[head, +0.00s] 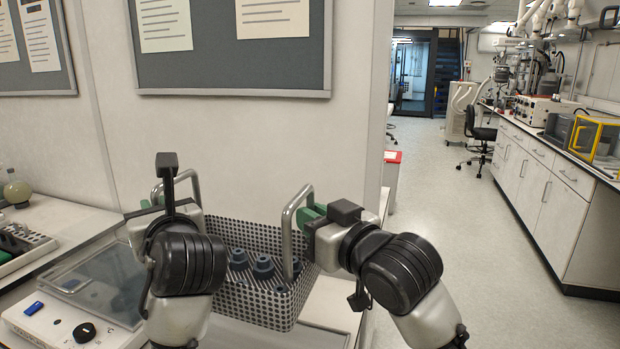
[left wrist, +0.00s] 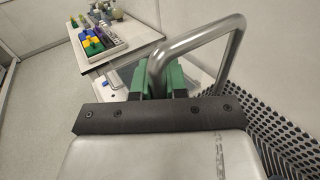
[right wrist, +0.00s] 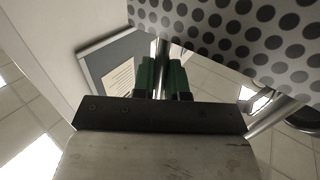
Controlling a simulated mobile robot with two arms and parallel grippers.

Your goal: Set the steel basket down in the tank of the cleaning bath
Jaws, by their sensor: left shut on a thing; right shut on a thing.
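The steel basket (head: 254,303) is a perforated box with an upright loop handle at each end, and several dark blue-grey parts (head: 263,265) stand inside it. My left gripper (head: 152,203) is shut on the left handle, which also shows in the left wrist view (left wrist: 205,35). My right gripper (head: 303,215) is shut on the right handle. The right wrist view shows the basket's dotted wall (right wrist: 235,35) close by. The cleaning bath (head: 75,318) is a white unit with a black knob, left of and below the basket. My left arm hides part of it, and I cannot clearly see its tank.
A rack (head: 22,245) and a round flask (head: 17,190) stand on the table at far left. A wall with noticeboards (head: 235,50) rises behind the basket. Open floor (head: 450,215) lies to the right.

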